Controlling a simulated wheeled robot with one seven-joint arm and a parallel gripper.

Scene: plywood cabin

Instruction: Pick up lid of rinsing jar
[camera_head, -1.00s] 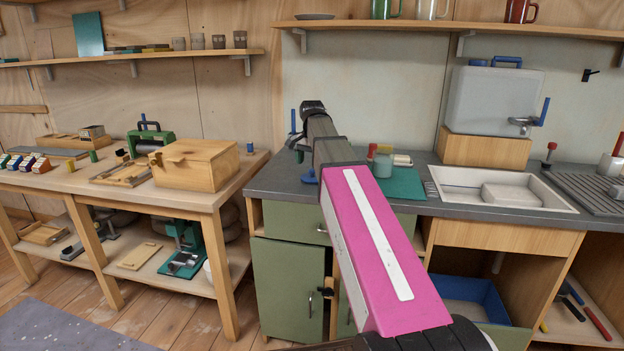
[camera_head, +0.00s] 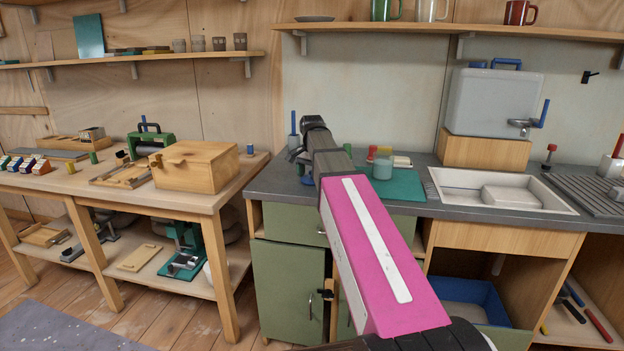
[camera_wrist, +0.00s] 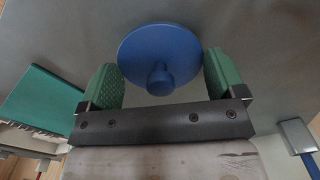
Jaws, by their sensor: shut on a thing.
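The blue round lid (camera_wrist: 150,43) with its small knob shows in the wrist view. The knob points toward the wrist camera. In the head view my gripper (camera_head: 303,165) is above the left end of the grey counter, largely hidden behind my arm. I cannot make out the rinsing jar in either view.
The sink (camera_head: 500,188) is farther right. A wooden workbench (camera_head: 205,198) stands left.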

